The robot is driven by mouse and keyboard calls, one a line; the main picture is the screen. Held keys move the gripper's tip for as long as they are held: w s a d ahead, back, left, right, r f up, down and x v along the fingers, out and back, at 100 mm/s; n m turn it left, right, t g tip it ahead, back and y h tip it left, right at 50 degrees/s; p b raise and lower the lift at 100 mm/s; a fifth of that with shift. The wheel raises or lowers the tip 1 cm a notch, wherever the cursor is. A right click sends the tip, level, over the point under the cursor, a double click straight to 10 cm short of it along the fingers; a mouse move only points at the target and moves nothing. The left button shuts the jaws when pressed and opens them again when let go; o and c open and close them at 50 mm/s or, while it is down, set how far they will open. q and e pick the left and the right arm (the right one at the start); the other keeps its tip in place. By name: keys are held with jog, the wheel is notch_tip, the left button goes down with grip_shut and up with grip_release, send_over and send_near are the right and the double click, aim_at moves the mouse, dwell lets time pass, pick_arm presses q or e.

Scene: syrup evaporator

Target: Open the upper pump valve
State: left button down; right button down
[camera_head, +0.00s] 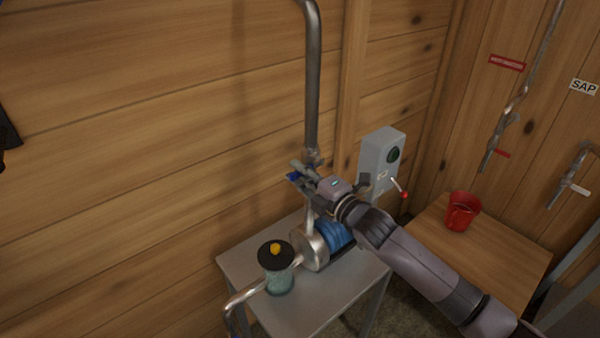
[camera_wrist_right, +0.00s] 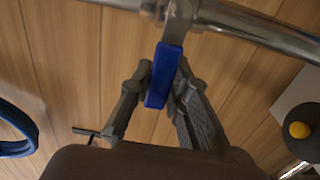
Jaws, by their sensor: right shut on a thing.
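The upper pump valve's blue handle (camera_wrist_right: 165,75) lies between the fingers of my right gripper (camera_wrist_right: 163,88) in the right wrist view. The handle joins a metal pipe (camera_wrist_right: 260,28) there. In the head view my right gripper (camera_head: 306,180) is at the vertical steel pipe (camera_head: 312,90), above the pump (camera_head: 315,248). It is shut on the handle, and only a bit of blue (camera_head: 292,176) shows past the fingers. The gripper hides most of the valve. My left gripper is not seen.
The pump stands on a grey metal table (camera_head: 325,300) beside a jar with a black lid and yellow knob (camera_head: 275,250). A grey switch box (camera_head: 377,155) with a red-tipped lever (camera_head: 402,192) is close right of my gripper. A red mug (camera_head: 461,212) sits on a wooden table (camera_head: 500,252).

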jog(key=shift+r, duration=0.1)
dwell(0.3)
jog(key=r+m+p, duration=0.1)
jog(key=m, duration=0.2)
jog(key=shift+d+r+p, duration=0.15)
jog(key=shift+r+p, duration=0.25)
jog(key=shift+w+d+r+m+p, duration=0.2)
jog(key=shift+r+m+p, duration=0.15)
jog(key=shift+m, duration=0.65)
jog(key=shift+w+d+r+m+p, duration=0.2)
jog(key=shift+r+m, duration=0.25)
jog(key=shift+m, duration=0.55)
jog(key=c, duration=1.5)
grip_release()
jog(key=shift+s, duration=0.15)
jog(key=v, duration=1.2)
